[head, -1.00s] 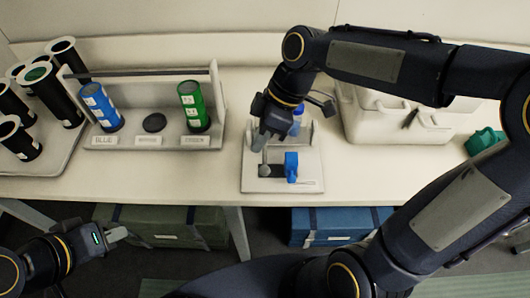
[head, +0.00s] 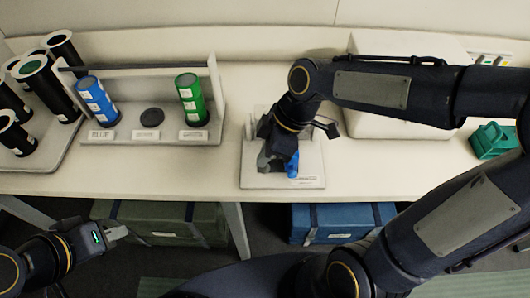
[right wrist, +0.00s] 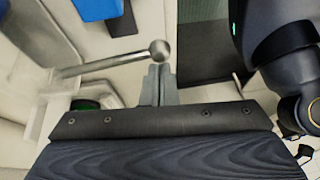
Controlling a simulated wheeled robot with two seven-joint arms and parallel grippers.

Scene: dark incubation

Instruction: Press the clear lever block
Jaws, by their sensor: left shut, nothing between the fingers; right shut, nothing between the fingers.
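The lever station's pale base plate (head: 312,172) lies on the bench, with a blue part (head: 293,165) standing on it. My right gripper (head: 276,162) is over the plate, just left of the blue part, and hides much of the station. In the right wrist view, a metal lever rod (right wrist: 100,66) with a ball end (right wrist: 159,48) runs out from a clear block (right wrist: 48,92). The shut right fingertips (right wrist: 159,82) are close by the ball; I cannot tell whether they touch. My left gripper (head: 118,232) is shut and empty at lower left, away from the bench top.
A rack with a blue tube (head: 97,102) and a green tube (head: 192,100) stands left of the station. Dark tubes (head: 39,86) stand further left. A white box (head: 390,124) and a green holder (head: 493,140) are right. Free bench lies right of the plate.

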